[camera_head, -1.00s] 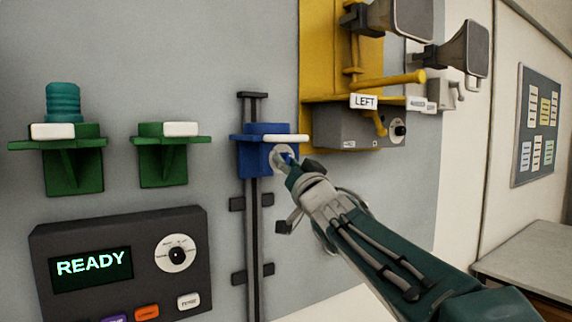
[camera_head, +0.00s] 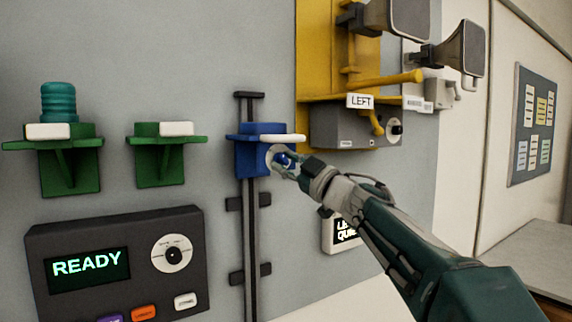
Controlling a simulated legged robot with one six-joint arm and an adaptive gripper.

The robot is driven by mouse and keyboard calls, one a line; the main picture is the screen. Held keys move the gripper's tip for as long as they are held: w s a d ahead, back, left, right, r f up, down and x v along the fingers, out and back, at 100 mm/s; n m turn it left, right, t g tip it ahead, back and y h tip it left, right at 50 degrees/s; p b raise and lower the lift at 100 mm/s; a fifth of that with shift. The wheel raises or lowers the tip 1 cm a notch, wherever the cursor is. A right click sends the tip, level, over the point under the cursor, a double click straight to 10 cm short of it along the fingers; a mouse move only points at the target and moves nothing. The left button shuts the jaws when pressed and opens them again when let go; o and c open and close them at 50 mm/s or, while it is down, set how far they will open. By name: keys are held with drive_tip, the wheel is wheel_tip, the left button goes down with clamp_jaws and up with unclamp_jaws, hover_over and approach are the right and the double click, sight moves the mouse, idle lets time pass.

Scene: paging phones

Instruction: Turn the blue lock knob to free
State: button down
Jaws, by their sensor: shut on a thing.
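The blue lock knob (camera_head: 282,159) sits on a pale round dial on the front of the blue carriage (camera_head: 252,158). The carriage is on a dark vertical rail and carries a white bar on top. My gripper (camera_head: 285,162) reaches in from the lower right and is shut on the knob. Its fingers cover part of the knob and dial, so the dial's markings and the knob's exact setting cannot be read.
Two green brackets (camera_head: 66,168) stand to the left, one with a teal coil. A dark console (camera_head: 118,265) reads READY below them. A yellow frame (camera_head: 340,60) with a LEFT tag, a grey box (camera_head: 352,128) and horn speakers are at upper right. A sign (camera_head: 341,236) is partly behind my arm.

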drive_tip(key=shift+n+g, duration=0.6)
drive_tip(key=shift+n, duration=0.7)
drive_tip(key=shift+y, duration=0.3)
drive_tip(key=c, duration=0.7)
unclamp_jaws()
drive_tip(key=shift+a, duration=0.1)
drive_tip(key=v, duration=1.2)
